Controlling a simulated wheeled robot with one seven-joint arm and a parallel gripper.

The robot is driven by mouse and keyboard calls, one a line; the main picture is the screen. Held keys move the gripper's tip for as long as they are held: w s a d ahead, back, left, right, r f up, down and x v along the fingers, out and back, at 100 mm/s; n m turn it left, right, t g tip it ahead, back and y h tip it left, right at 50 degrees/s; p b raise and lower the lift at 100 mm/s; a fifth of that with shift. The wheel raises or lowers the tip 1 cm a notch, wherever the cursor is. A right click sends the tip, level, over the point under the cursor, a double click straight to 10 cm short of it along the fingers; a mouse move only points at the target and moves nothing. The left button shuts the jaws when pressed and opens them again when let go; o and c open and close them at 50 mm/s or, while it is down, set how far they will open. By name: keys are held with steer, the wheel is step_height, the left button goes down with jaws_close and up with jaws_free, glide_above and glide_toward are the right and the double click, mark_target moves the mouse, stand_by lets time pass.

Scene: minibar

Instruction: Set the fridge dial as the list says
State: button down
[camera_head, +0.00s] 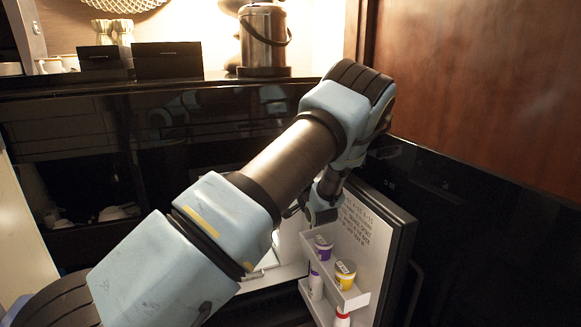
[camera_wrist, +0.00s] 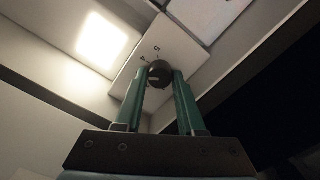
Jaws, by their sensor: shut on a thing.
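The fridge dial (camera_wrist: 159,74) is a small dark round knob on a pale plate (camera_wrist: 178,47) inside the fridge. Two marks show on the plate above the dial and look like 4 and 5. My gripper (camera_wrist: 160,80) has its two green fingers on either side of the dial and is shut on it. The dial's pointer cannot be made out. In the head view my arm hides the dial and most of the fridge inside. The list (camera_head: 356,226) is printed text on the inner face of the open fridge door; its small lines are not readable from here.
The open door's shelves (camera_head: 352,297) hold a purple-lidded tub (camera_head: 323,247), a yellow tub (camera_head: 345,274) and bottles, close below my gripper. A lit panel (camera_wrist: 101,38) is left of the dial. A metal flask (camera_head: 264,38) and dark boxes (camera_head: 168,60) stand on the counter.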

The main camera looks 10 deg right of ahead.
steer(key=shift+m+p, duration=2.8)
steer(key=shift+m, duration=4.9)
steer(key=c, duration=0.5)
jaws_free()
steer(key=s, duration=0.3)
steer(key=s+d, duration=0.1)
steer(key=s, duration=0.6)
steer(key=shift+s+d, duration=0.2)
steer(key=shift+s, duration=0.15)
